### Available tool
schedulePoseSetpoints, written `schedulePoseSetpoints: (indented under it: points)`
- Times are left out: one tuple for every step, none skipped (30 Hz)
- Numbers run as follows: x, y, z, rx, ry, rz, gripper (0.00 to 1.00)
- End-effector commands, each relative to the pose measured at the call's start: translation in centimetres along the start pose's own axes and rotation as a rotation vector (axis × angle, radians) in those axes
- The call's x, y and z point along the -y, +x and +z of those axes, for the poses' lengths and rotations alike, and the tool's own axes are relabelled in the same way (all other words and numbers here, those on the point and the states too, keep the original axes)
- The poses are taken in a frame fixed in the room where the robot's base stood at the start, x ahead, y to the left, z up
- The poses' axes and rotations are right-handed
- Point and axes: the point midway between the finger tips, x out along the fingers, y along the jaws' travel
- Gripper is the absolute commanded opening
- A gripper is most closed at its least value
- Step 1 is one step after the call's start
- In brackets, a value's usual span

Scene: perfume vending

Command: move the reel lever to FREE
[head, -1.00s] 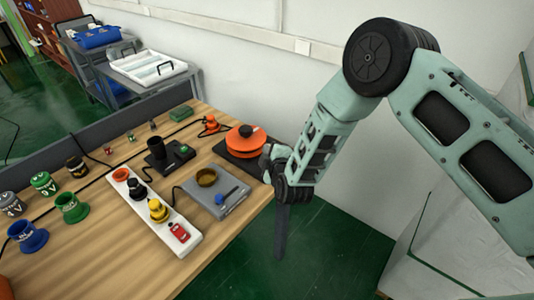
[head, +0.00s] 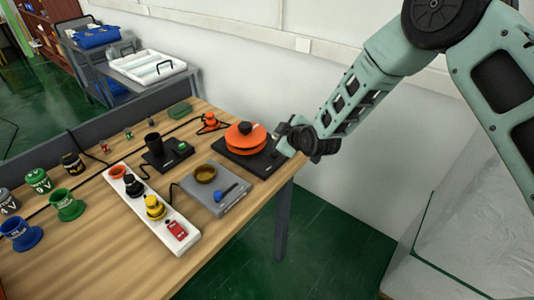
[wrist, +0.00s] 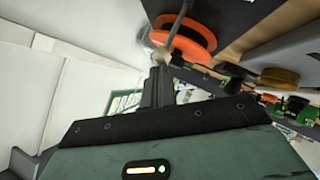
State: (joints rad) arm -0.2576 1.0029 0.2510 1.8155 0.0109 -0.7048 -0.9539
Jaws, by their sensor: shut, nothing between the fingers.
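The orange reel (head: 245,142) with a black knob on top sits on a dark base plate (head: 262,163) at the table's far right corner. In the wrist view the reel (wrist: 186,42) is just beyond my fingertips, seen tilted. A thin grey rod (wrist: 180,18), which looks like the lever, crosses in front of the reel and ends close to my fingertips; I cannot tell whether they touch. My gripper (head: 284,142) is at the right side of the base; in the wrist view its fingers (wrist: 158,72) are together, with nothing between them. Any FREE marking is too small to read.
A white strip (head: 183,238) holds several coloured items. The wall is close behind; open floor lies right of the table.

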Motion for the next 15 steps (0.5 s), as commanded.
schedulePoseSetpoints:
  points:
    - [-0.5,0.4,0.6,0.001,0.034,-0.02,0.0]
    - [-0.7,0.5,0.7,0.0,0.053,-0.035,0.0]
    - [-1.0,0.6,0.8,0.0,0.079,-0.054,0.0]
    - [-1.2,0.7,1.0,0.0,0.098,-0.068,0.0]
    - [-1.4,0.8,1.1,0.0,0.116,-0.081,0.0]
    - [-1.6,0.9,1.3,0.001,0.139,-0.098,0.0]
    - [-1.8,1.0,1.4,0.0,0.154,-0.111,0.0]
    - [-2.0,1.1,1.5,0.0,0.169,-0.122,0.0]
    - [-2.1,1.1,1.6,0.0,0.188,-0.136,0.0]
    - [-2.0,1.0,1.3,0.0,0.188,-0.142,0.0]
    - [-2.0,0.9,1.2,0.0,0.185,-0.142,0.0]
    - [-2.0,0.9,1.2,0.0,0.184,-0.141,0.0]
    - [-2.0,0.9,1.2,0.0,0.184,-0.141,0.0]
    - [-2.0,0.9,1.2,0.0,0.183,-0.141,0.0]
    - [-2.0,0.9,1.1,0.0,0.183,-0.14,0.0]
